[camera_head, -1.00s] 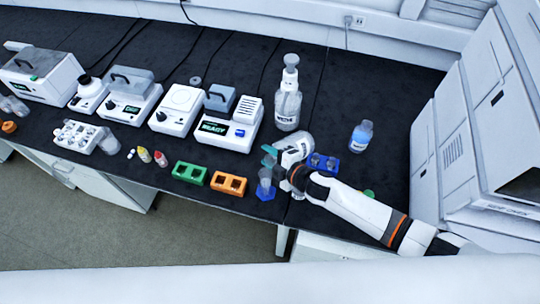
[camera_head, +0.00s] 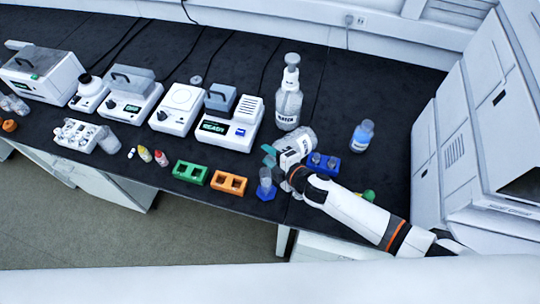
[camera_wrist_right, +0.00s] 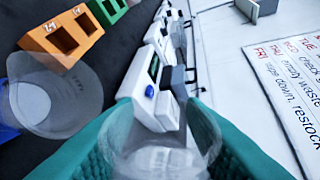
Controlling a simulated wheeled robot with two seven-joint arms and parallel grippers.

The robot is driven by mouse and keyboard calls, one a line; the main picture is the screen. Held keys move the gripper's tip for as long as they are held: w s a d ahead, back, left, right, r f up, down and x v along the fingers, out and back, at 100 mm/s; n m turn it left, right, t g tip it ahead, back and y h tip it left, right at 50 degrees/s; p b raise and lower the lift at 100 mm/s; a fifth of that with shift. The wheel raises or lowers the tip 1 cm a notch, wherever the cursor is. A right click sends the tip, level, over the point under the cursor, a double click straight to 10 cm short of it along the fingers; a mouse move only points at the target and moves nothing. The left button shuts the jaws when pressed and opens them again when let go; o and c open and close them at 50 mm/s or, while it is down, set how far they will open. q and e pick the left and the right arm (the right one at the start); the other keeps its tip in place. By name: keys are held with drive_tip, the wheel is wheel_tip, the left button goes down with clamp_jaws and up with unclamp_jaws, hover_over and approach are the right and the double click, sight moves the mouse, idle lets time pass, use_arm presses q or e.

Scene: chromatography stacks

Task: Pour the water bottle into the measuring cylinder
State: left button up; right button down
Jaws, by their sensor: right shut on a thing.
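My right gripper (camera_head: 269,155) reaches in from the lower right, and its teal fingers (camera_wrist_right: 207,130) are shut on a clear bottle (camera_head: 306,139). The bottle is tilted, its broad end toward the upper right; part of it is hidden by the gripper. Its clear wall (camera_wrist_right: 160,160) shows between the fingers in the right wrist view. The clear measuring cylinder (camera_head: 265,177) stands on a blue hexagonal base just below the gripper; in the right wrist view its clear wall (camera_wrist_right: 55,100) is at the left. I cannot tell whether liquid flows. A large bottle (camera_head: 288,106), apparently labelled WATER, stands behind.
Orange (camera_head: 229,184) and green (camera_head: 190,173) racks sit left of the cylinder. A white instrument (camera_head: 229,127) stands behind. The dark bench (camera_head: 395,110) is clear at the back right.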

drive_tip(key=shift+a+r, duration=0.1)
drive_tip(key=shift+r, duration=0.05)
drive_tip(key=shift+n, duration=0.4)
drive_tip(key=shift+t, duration=0.3)
drive_tip(key=shift+r, duration=0.1)
